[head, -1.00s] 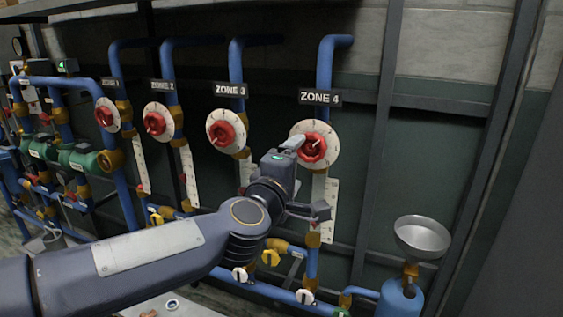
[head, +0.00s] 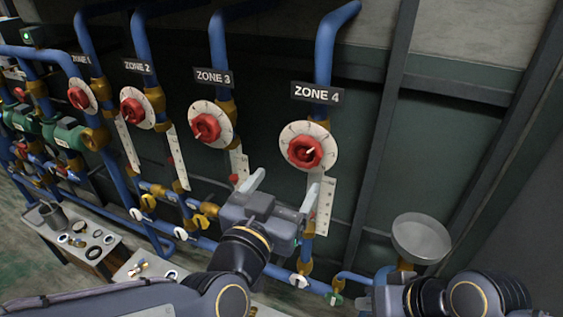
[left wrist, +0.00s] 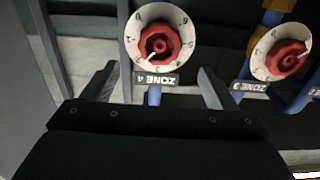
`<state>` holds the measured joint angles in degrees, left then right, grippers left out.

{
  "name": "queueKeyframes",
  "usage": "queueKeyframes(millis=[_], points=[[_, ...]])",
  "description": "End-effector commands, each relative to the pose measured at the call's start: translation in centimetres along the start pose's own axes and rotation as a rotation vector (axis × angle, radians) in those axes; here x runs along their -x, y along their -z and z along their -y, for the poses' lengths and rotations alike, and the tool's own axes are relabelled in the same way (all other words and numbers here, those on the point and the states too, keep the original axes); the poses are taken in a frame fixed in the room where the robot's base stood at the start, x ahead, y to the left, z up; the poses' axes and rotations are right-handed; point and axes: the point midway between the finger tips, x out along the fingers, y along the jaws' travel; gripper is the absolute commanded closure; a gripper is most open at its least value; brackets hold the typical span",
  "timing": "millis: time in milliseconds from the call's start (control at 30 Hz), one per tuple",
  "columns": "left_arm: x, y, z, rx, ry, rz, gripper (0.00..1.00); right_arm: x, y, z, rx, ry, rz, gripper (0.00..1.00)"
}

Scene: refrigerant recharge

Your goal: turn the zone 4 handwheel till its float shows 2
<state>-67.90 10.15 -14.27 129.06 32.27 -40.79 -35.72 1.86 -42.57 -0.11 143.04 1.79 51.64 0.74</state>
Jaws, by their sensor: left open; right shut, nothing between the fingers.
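The zone 4 handwheel (head: 301,155) is a red knob on a round white dial (head: 292,133), under the ZONE 4 plate (head: 317,93). A white mark on the knob points to the upper right. The white float scale (head: 326,208) hangs below; I cannot make out its float, and my left gripper covers part of it. My left gripper (head: 281,189) is open and empty, below and left of the handwheel, apart from it. In the left wrist view the handwheel (left wrist: 160,44) appears upside down, beyond and between the open fingers. My right gripper (head: 372,297) is at the bottom right, shut, its fingertips unclear.
The zone 3 handwheel (head: 206,128) and zone 2 handwheel (head: 132,111) are to the left. A metal funnel (head: 421,238) stands to the lower right. Blue pipes run along the wall, and a bench (head: 60,228) with small parts is at lower left.

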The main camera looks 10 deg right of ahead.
Motion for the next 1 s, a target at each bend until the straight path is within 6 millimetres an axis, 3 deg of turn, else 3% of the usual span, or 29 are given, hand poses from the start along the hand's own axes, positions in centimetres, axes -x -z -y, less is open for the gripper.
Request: queueKeyframes(millis=[700, 1000], points=[[-8.6, -0.2, 0.1, 0.003, 0.003, 0.000, 0.20, -2.2, -1.1, -1.0, 0.000, 0.000, 0.000, 1.00], [-8.4, 0.0, 0.1, 0.005, 0.001, 0.000, 0.58, -2.1, -1.1, -1.0, 0.000, 0.000, 0.000, 1.00]])
